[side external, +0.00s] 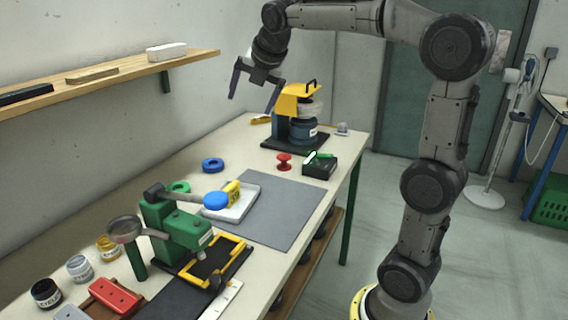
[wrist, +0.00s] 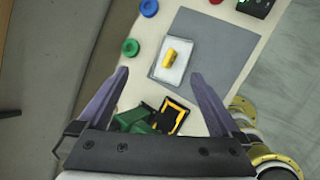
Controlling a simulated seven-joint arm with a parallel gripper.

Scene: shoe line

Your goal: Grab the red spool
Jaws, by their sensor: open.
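The red spool (side external: 284,160) stands upright on the table, near the back edge of the grey mat and left of a small black box. In the wrist view only a red sliver of it (wrist: 215,1) shows at the top edge. My gripper (side external: 251,104) is open and empty, high above the table and well apart from the spool, up and to its left in the side view. In the wrist view its two purple fingers (wrist: 158,73) are spread wide with nothing held between them.
A black box (side external: 319,168) with a green top stands close right of the spool. A yellow machine (side external: 291,104) stands behind. A blue ring (side external: 212,165), a white tray (side external: 243,207) and a green press (side external: 182,232) are to the left. The grey mat (side external: 275,213) is mostly clear.

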